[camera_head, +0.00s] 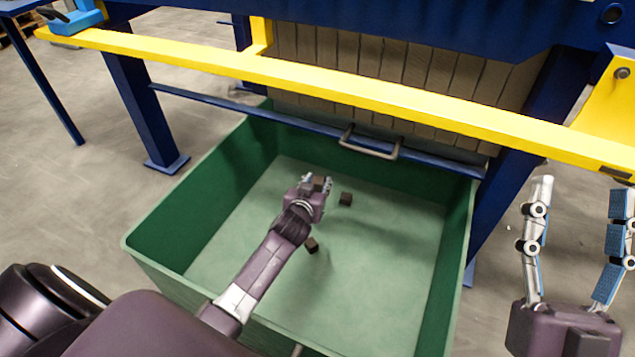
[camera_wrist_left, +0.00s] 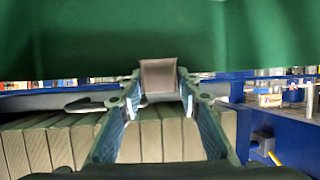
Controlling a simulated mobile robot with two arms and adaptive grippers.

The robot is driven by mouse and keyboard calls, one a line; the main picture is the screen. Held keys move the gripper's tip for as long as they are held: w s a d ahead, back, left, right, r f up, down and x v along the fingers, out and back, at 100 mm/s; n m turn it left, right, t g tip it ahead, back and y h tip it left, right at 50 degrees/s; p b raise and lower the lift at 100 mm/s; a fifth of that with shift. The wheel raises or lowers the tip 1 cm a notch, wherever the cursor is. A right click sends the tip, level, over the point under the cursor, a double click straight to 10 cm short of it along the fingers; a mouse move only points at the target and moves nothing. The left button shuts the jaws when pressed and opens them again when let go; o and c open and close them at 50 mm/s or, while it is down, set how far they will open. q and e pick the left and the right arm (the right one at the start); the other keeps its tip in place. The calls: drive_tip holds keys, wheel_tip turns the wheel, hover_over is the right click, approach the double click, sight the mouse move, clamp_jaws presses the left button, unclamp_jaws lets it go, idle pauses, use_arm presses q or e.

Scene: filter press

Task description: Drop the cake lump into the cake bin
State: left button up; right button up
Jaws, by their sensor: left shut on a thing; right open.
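The cake bin (camera_head: 160,233) is a large open green box below the press; its green wall also fills the top of the left wrist view (camera_wrist_left: 60,40). My left gripper (camera_head: 317,180) reaches down inside the bin's outline and is shut on a small brown cake lump (camera_wrist_left: 159,76), seen between its fingertips. Its exact height above the bin floor is hard to tell. Two dark lumps show in the bin, one (camera_head: 345,199) right of the gripper and one (camera_head: 312,244) beside my left forearm. My right gripper (camera_head: 582,190) is open and empty, right of the bin.
A yellow rail (camera_head: 300,78) and a blue bar with a grey handle (camera_head: 368,150) cross at the bin's far side. Beige filter plates (camera_head: 400,62) stand behind the rail. Blue legs (camera_head: 140,100) stand beside the bin. Much of the bin floor is clear.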

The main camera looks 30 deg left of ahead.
use_arm(q)
drive_tip(key=shift+f, duration=0.1)
use_arm(e)
drive_tip(key=shift+s+r+t+y, duration=0.3)
drive_tip(key=shift+s+r, duration=0.25)
use_arm(q)
drive_tip(key=o, duration=1.3)
drive_tip(key=shift+s, duration=0.1)
drive_tip(key=v, duration=1.2)
